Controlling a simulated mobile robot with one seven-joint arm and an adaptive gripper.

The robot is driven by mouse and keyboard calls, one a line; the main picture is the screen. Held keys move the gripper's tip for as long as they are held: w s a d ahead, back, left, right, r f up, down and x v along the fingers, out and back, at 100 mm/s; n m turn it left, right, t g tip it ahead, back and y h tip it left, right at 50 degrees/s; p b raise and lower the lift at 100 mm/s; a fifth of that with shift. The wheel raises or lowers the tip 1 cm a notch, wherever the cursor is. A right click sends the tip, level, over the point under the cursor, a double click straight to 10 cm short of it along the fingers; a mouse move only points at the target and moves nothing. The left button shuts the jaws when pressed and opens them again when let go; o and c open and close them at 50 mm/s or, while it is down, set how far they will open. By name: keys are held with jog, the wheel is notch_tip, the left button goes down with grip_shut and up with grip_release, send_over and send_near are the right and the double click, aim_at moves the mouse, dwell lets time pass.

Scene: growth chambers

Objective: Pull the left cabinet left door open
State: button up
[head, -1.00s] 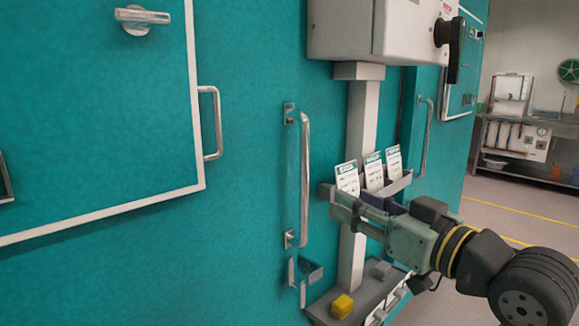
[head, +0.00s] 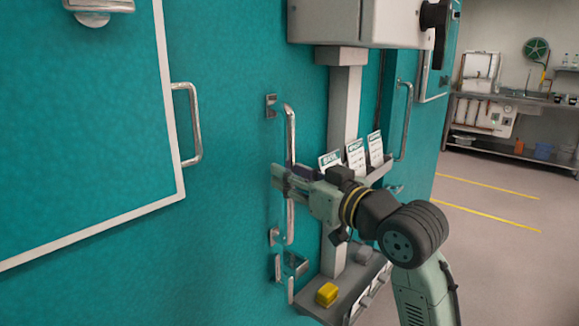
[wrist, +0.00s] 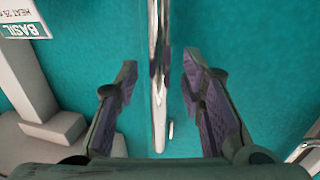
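The teal cabinet door (head: 225,215) fills the left of the head view and looks shut. A long vertical metal bar handle (head: 290,128) is mounted on it. My gripper (head: 280,178) is at the handle's middle, its fingertips overlapping the bar in the head view. In the wrist view, my gripper (wrist: 160,75) is open, with one finger on each side of the handle (wrist: 157,110). Gaps show between the bar and both fingers. My fingers hide part of the bar in the head view.
Right of the handle, a grey post (head: 343,105) carries a control box (head: 340,20), a card holder (head: 375,172) and a low tray (head: 330,308) with a yellow block (head: 327,294). A smaller framed panel with a handle (head: 190,125) is at left. Open floor (head: 490,230) lies right.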

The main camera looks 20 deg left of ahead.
jog(key=shift+w+a, duration=0.4)
jog(key=shift+a, duration=0.2)
jog(key=shift+c, duration=0.5)
grip_shut()
